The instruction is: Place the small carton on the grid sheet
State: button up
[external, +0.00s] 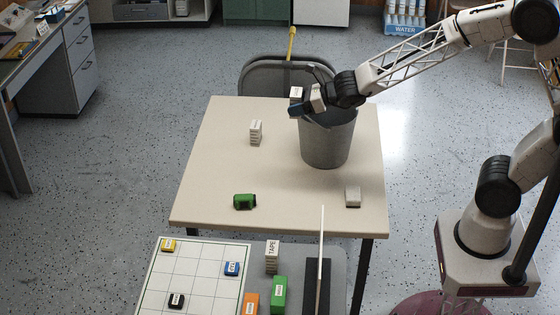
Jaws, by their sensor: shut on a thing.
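My gripper (305,108) is at the back of the table, beside the left rim of a grey bin and above the tabletop. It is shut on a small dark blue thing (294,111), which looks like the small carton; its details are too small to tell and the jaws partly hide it. The grid sheet (204,269) lies at the front left, well away from my gripper. A yellow block (168,245), a blue block (232,268) and a black block (176,300) stand on separate parts of it.
The grey bin (327,142) stands tall beside my gripper. White boxes (256,132) (296,93), a green object (244,201) and a pale block (353,197) are on the table. A tape box (272,256), green box (279,291), orange box (251,303) and upright panel (321,250) stand right of the sheet.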

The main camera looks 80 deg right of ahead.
jog(key=shift+w+a, duration=0.5)
jog(key=shift+w, duration=0.25)
jog(key=w+a+f+n+g+y, duration=0.15)
jog(key=w+a+n+y, duration=0.25)
jog(key=w+a, duration=0.55)
jog(key=w+a+f+n+g+y, duration=0.1)
jog(key=w+a+f+n+y, duration=0.25)
jog(key=w+a, duration=0.65)
jog(key=w+a+f+n+g+y, duration=0.1)
jog(key=a+f, duration=0.3)
jog(key=a, duration=0.4)
jog(key=w+a+f+n+g+y, duration=0.2)
jog(key=w+a+f+n, duration=0.1)
jog(key=a, duration=0.6)
jog(key=w+a+f+n+g+y, duration=0.2)
jog(key=a+f, duration=0.3)
jog(key=a, duration=0.4)
jog(key=shift+w+a+f+g, duration=0.25)
jog(key=shift+w+f+g, duration=0.1)
jog(key=shift+w, duration=0.2)
jog(key=shift+f+y, duration=0.15)
jog(key=shift+y, duration=0.1)
jog(key=shift+f, duration=2.95)
